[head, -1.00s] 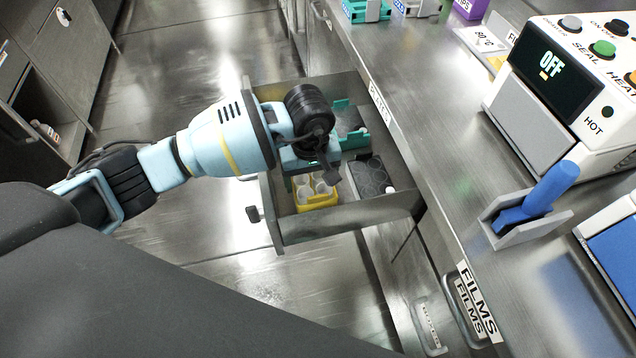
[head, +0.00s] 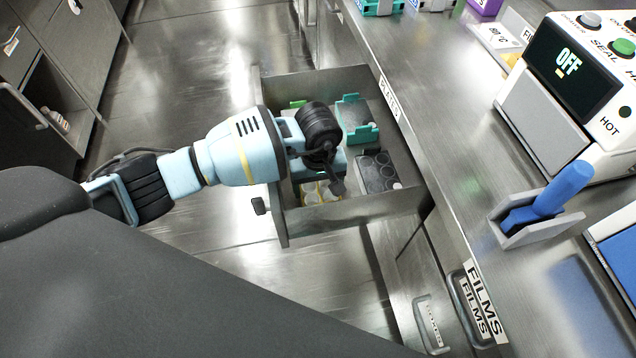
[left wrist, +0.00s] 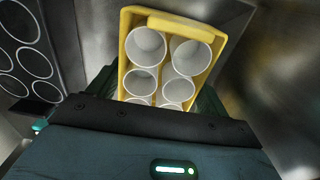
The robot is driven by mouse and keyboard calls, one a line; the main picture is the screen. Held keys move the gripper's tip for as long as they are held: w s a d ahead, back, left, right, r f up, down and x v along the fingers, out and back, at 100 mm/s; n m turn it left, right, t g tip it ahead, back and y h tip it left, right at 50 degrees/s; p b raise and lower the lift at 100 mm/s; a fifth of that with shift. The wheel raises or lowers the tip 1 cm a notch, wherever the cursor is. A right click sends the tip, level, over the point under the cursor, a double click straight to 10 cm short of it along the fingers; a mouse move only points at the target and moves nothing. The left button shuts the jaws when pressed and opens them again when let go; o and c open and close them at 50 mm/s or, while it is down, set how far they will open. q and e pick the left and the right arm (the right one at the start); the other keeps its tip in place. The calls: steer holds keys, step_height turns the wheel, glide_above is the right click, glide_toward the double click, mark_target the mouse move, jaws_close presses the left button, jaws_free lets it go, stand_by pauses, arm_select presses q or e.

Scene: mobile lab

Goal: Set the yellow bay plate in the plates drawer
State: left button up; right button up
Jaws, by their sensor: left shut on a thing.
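The yellow bay plate (head: 321,195), with white round wells, is low inside the open plates drawer (head: 352,213), near its handle end. The drawer's near side wall hides its lower part, so I cannot tell whether it touches the floor. My left gripper (head: 322,178) points down into the drawer and is shut on the plate. The left wrist view shows the plate's yellow rim (left wrist: 183,24) and wells beyond the gripper body, with dark fingers (left wrist: 208,105) beside it. My right gripper is not in view.
A black multi-well plate (head: 376,172) and a teal rack (head: 357,118) share the drawer. A bit of green (head: 298,104) shows behind my gripper. The steel counter (head: 440,130) borders the drawer on the right, holding a blue-handled lever (head: 550,195) and a sealer (head: 570,85).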

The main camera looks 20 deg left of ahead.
mark_target(318, 184)
arm_select(q)
steer(key=o, duration=1)
steer(key=shift+f, duration=0.1)
steer(key=shift+o, duration=0.2)
step_height(318, 184, up, 12)
steer(key=shift+p, duration=0.45)
